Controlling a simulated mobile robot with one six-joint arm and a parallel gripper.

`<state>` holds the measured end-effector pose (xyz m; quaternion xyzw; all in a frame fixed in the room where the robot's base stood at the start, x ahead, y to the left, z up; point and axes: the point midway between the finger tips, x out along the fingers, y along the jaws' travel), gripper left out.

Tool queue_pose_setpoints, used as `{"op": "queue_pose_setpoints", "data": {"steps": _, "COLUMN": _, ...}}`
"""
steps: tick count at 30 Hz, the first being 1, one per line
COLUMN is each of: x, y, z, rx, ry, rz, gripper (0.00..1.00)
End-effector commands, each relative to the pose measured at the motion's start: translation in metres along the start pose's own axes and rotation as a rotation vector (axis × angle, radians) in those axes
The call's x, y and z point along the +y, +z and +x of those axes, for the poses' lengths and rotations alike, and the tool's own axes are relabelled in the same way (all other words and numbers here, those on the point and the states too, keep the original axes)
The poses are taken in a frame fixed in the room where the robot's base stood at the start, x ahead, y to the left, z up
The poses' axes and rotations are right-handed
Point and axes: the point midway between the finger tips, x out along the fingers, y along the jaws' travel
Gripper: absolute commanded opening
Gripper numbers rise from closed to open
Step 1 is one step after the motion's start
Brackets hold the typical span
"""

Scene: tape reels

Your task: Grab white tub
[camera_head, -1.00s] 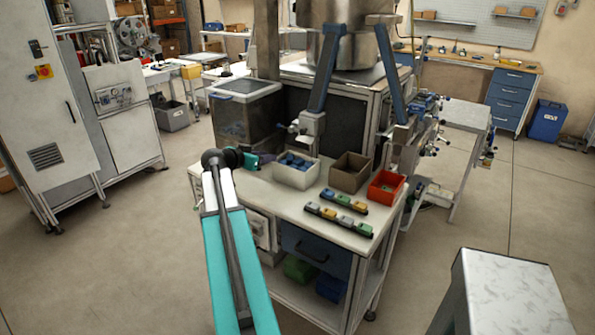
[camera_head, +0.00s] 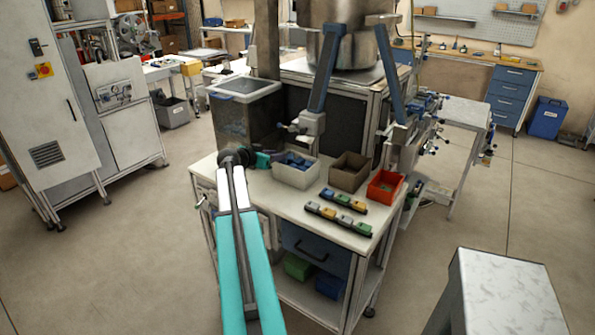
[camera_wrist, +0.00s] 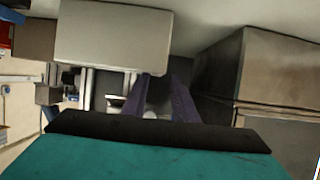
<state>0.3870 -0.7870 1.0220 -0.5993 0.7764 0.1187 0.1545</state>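The white tub (camera_head: 297,178) stands upright on the workbench and holds several blue parts. In the wrist view the tub (camera_wrist: 113,36) is upper left of centre, and the picture looks upside down. My gripper (camera_head: 263,160) is just left of the tub in the head view, small and partly hidden by my dark wrist joint. In the wrist view its teal body and black edge fill the bottom.
A brown box (camera_head: 349,172) and a red bin (camera_head: 384,188) stand right of the tub. A row of small coloured blocks (camera_head: 338,218) lies in front. A dark clear-sided container (camera_head: 245,110) stands behind my gripper. Blue machine struts (camera_head: 323,80) rise behind the tub.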

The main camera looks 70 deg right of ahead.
Motion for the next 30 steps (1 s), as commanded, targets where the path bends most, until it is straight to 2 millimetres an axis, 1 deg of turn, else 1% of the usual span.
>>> {"op": "queue_pose_setpoints", "data": {"steps": 1, "x": 0.0, "y": -0.002, "z": 0.004, "rx": -0.001, "ry": 0.002, "rz": 0.0, "gripper": 0.26}}
{"op": "queue_pose_setpoints", "data": {"steps": 12, "x": -0.002, "y": -0.001, "z": 0.04, "rx": -0.001, "ry": 0.002, "rz": -0.001, "gripper": 0.26}}
{"op": "queue_pose_setpoints", "data": {"steps": 15, "x": -0.001, "y": 0.0, "z": 0.045, "rx": 0.0, "ry": 0.001, "rz": 0.0, "gripper": 0.26}}
{"op": "queue_pose_setpoints", "data": {"steps": 30, "x": 0.0, "y": 0.001, "z": 0.046, "rx": 0.0, "ry": 0.001, "rz": 0.0, "gripper": 0.26}}
